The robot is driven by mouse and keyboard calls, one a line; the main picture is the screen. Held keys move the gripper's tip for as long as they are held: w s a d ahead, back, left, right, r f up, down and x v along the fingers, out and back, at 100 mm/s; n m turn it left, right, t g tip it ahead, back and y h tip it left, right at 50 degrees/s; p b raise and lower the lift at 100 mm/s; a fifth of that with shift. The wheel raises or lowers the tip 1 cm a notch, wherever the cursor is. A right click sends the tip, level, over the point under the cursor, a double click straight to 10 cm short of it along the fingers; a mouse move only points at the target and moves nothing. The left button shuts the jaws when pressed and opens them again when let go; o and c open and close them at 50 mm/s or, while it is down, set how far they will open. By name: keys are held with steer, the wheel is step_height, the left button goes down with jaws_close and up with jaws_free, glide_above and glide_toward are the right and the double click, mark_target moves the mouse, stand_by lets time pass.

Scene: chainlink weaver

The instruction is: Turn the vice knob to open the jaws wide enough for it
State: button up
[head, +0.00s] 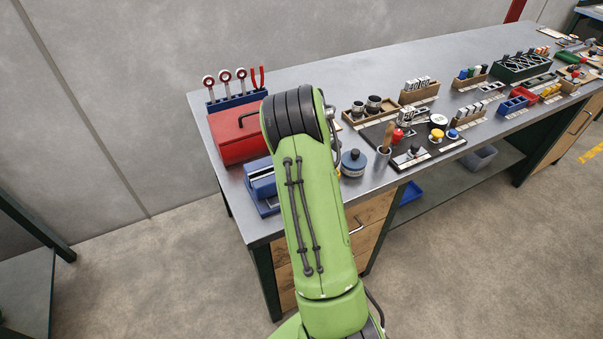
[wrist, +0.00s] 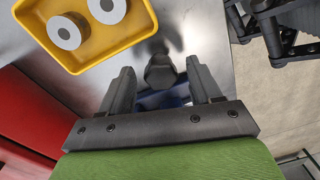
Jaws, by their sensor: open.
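The blue vice (head: 262,187) sits at the near left corner of the bench, partly hidden behind my green arm in the head view. In the wrist view a part of its blue body (wrist: 162,100) shows low between my fingers. A dark round knob (wrist: 160,73) lies between the two fingertips, with a gap visible on each side. My gripper (wrist: 160,68) is open, its fingers on either side of the knob; I cannot tell how deep the knob sits between them. In the head view my gripper is hidden behind the arm.
A red toolbox (head: 233,138) stands behind the vice and fills the left of the wrist view. A yellow tray (wrist: 105,58) with two white-faced rolls lies close by. A blue-grey round pot (head: 353,164) stands right of my arm. The bench edge is near.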

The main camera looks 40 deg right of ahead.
step_height(320, 180, up, 16)
steer(key=p, duration=0.3)
steer(key=shift+w+d+p, duration=0.15)
steer(key=shift+w+p, duration=0.15)
steer(key=shift+f, duration=0.15)
steer(key=s+a+r+m+t, duration=0.2)
steer(key=s+a+r+m, duration=0.15)
steer(key=a+r, duration=0.45)
steer(key=s+a+r+m+t, duration=0.2)
steer(key=s+a+r+m, duration=0.15)
steer(key=a, duration=0.75)
steer(key=s+a+f+m+t, duration=0.2)
steer(key=s+a, duration=0.5)
steer(key=s, duration=0.6)
steer(key=f+m, duration=0.1)
steer(key=m, duration=0.1)
steer(key=shift+s+a+m, duration=0.35)
steer(key=shift+s+m, duration=0.05)
steer(key=shift+s+d, duration=0.1)
